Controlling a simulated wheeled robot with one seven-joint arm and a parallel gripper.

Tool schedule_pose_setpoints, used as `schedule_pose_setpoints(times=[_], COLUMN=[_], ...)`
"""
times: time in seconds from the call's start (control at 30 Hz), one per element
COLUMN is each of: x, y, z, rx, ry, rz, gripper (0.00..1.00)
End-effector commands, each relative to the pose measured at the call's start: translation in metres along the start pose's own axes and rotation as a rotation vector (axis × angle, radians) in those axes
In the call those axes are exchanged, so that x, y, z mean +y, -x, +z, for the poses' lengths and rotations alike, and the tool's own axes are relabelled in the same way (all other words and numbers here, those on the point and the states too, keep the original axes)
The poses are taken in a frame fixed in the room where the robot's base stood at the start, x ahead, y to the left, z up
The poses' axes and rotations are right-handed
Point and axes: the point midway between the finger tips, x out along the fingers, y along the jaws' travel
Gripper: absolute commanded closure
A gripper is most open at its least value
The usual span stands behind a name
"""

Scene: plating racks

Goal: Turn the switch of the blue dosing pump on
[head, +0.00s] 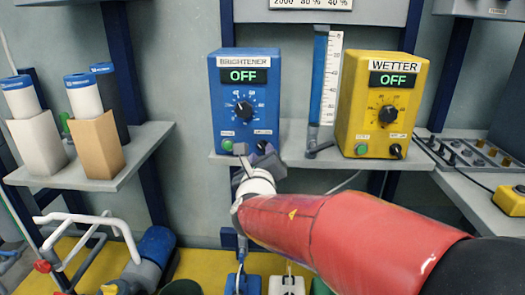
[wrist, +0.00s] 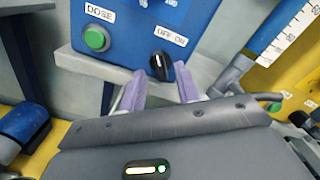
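The blue dosing pump (head: 229,103), labelled BRIGHTENER, stands upright on a shelf, and its display reads OFF. Its lower front also shows in the wrist view (wrist: 110,45). Its black switch (wrist: 157,67) sits below an OFF-ON label. My gripper (head: 256,158) is at the pump's lower right front, partly covering the switch in the head view. In the wrist view the two pale fingers (wrist: 161,84) are apart, with the switch just beyond and between their tips. I cannot tell whether they touch it.
A green DOSE button (wrist: 96,38) is left of the switch. A yellow WETTER pump (head: 375,110), also reading OFF, stands to the right. A measuring tube (head: 328,80) stands between the pumps. A side shelf (head: 142,150) holds bottles at left.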

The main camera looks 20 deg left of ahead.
Motion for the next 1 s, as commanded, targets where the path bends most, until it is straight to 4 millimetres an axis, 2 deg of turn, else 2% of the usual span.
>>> schedule_pose_setpoints(times=[0.1, 0.2, 0.47, 0.73, 1.0], x=[0.000, 0.000, -0.001, -0.001, 0.000], y=[-0.014, -0.019, -0.021, -0.021, -0.021], z=[0.000, 0.000, 0.000, 0.000, -0.001], rx=[0.001, 0.001, 0.000, 0.001, 0.001], ry=[-0.001, -0.001, -0.003, -0.003, -0.012], rz=[-0.001, 0.000, -0.001, -0.001, -0.001], gripper=[0.67, 0.67, 0.67, 1.00, 1.00])
